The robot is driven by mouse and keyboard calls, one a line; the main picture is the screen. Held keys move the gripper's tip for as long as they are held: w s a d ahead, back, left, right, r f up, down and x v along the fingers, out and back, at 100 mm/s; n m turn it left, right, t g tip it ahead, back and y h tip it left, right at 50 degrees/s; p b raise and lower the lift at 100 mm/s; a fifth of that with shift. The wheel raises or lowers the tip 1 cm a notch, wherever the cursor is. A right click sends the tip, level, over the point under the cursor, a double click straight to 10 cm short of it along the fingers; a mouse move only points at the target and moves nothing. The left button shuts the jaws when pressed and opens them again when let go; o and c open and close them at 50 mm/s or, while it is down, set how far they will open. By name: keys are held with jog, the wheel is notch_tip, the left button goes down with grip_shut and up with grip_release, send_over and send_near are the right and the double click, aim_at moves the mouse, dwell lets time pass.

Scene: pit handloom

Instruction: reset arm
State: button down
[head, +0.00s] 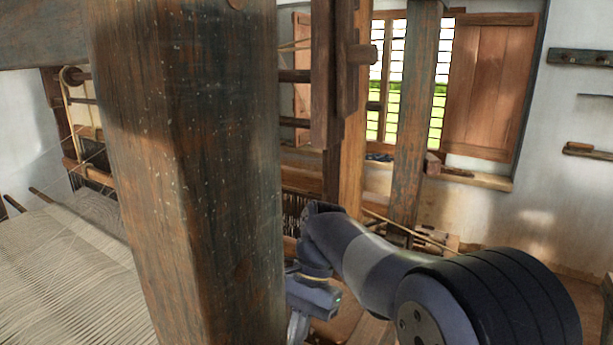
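My arm reaches in from the lower right of the head view and bends down at the wrist. My gripper (299,325) is at the bottom centre, just right of the thick wooden post (190,180). The post's edge and the picture's lower edge cut it off, so its fingertips do not show. I cannot see whether it is open or shut, or whether it holds anything.
The post stands very close and blocks the middle left. White warp threads (70,275) stretch across the loom at lower left. A thinner post (409,125) stands before the barred window with its wooden shutter (490,85). Wall shelves (588,151) are at right.

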jog(key=x, duration=0.6)
jog(key=shift+s+f, duration=0.2)
jog(key=shift+a, duration=0.1)
